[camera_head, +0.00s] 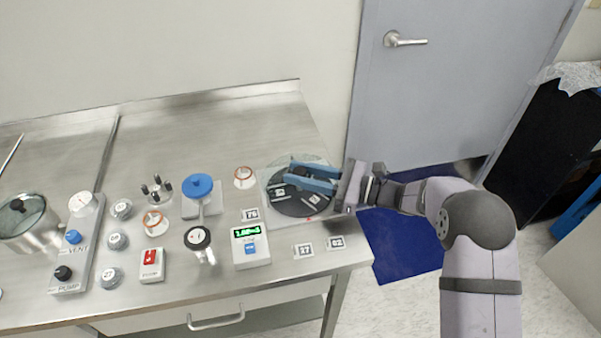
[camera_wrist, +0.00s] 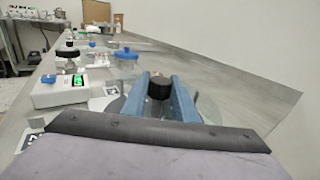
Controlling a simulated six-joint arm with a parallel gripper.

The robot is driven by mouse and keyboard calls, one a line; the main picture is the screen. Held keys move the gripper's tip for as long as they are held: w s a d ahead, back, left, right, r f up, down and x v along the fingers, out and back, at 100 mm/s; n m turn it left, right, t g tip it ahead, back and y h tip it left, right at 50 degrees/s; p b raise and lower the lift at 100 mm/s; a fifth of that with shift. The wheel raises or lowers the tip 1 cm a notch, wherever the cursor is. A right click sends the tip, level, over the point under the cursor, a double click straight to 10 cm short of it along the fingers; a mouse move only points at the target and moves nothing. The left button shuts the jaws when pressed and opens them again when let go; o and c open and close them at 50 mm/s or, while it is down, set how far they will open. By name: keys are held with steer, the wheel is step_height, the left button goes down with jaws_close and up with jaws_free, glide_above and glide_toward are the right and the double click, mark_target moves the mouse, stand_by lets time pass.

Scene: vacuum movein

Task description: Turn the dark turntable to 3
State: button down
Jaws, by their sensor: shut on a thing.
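The dark turntable (camera_head: 300,206) is a round black disc with white number labels on a pale base plate, near the right end of the steel bench. The labels are too small to read. A clear round cover or disc shows around its far side. My gripper (camera_head: 302,178) reaches in from the right with blue fingers over the disc. In the wrist view, my gripper (camera_wrist: 160,88) is shut on a dark round knob (camera_wrist: 159,86) that stands up at the turntable's middle. The fingers hide part of the disc and its labels. A small red mark (camera_head: 309,218) shows at the near edge.
A white meter box with a green display (camera_head: 250,246) stands left of the turntable. Flat tags lie near the front edge. The bench's back is clear.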

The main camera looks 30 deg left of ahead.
steer(key=shift+t, duration=0.3)
steer(key=m+t, duration=0.2)
steer(key=shift+s+t, duration=0.15)
steer(key=shift+t, duration=0.25)
steer(key=m+t+b, duration=0.1)
steer(key=m+t, duration=0.1)
steer(key=t+b, duration=0.1)
steer(key=t, duration=0.1)
steer(key=shift+f+m+b, duration=0.25)
steer(key=shift+m+b, duration=0.05)
steer(key=shift+m, duration=0.1)
steer(key=m+t+b, duration=0.2)
steer(key=t, duration=0.1)
steer(key=shift+h, duration=0.4)
steer(key=shift+r+m+t+h+b, duration=0.15)
steer(key=shift+m+t+h+b, duration=0.35)
steer(key=shift+m+t+b, duration=0.5)
steer(key=shift+r+t, duration=0.1)
steer(key=shift+t, duration=0.3)
steer(key=c, duration=1.4)
jaws_free()
